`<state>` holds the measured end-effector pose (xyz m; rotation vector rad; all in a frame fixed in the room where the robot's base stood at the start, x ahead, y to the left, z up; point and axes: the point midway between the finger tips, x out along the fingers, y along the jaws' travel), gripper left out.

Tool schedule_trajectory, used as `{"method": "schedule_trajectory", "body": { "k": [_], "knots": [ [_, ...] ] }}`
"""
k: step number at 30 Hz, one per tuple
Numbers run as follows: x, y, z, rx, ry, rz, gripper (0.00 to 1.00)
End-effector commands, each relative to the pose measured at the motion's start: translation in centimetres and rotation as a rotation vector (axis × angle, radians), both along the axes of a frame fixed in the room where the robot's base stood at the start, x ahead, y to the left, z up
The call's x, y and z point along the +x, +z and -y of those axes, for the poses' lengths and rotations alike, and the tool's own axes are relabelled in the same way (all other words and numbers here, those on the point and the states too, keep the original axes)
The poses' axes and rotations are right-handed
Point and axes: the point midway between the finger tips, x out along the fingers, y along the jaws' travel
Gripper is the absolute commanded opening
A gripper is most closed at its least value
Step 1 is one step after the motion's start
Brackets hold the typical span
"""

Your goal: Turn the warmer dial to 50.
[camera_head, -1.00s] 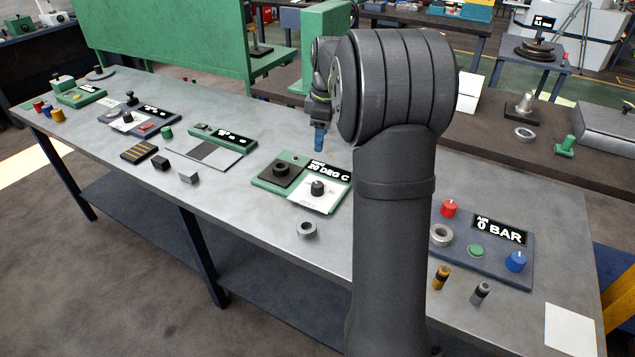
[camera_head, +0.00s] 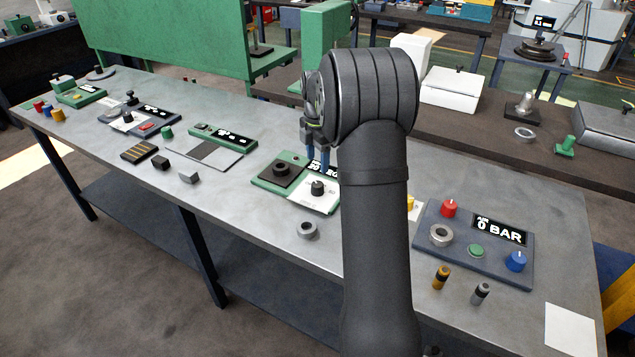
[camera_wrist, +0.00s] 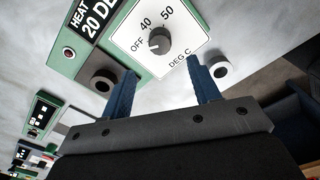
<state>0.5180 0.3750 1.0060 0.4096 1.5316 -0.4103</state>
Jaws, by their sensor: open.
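The warmer dial (camera_head: 317,188) is a dark knob on a white plate of the green warmer panel (camera_head: 268,182). In the wrist view the dial (camera_wrist: 159,41) stands beyond my fingertips, with OFF, 40 and 50 printed around it. Its pointer direction is too small to tell for certain. The black display (camera_wrist: 97,18) reads HEAT and 20 DE, the rest cut off by the frame edge. My gripper (camera_wrist: 161,74) is open, its two blue fingers apart with nothing between them. In the head view my gripper (camera_head: 316,158) is above and just behind the dial and partly covers the display.
A dark square block with a round ring (camera_head: 282,170) sits left of the dial on the same panel. A loose grey ring (camera_head: 308,230) lies on the bench in front. The air panel (camera_head: 430,258) stands to the right. Bare bench lies left of the loose ring.

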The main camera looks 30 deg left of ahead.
Motion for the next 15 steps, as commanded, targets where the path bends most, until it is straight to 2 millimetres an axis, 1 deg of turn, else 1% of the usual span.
{"method": "schedule_trajectory", "body": {
  "k": [1,6,12,15],
  "knots": [
    [0.0,-1.3,0.0,-0.002,0.0,-0.004,0.56],
    [0.0,-4.9,0.0,-0.002,-0.001,-0.004,0.56],
    [0.0,-7.8,0.0,0.0,-0.001,-0.001,0.56],
    [0.0,-8.6,0.0,-0.001,-0.001,0.0,0.56]
  ]
}}
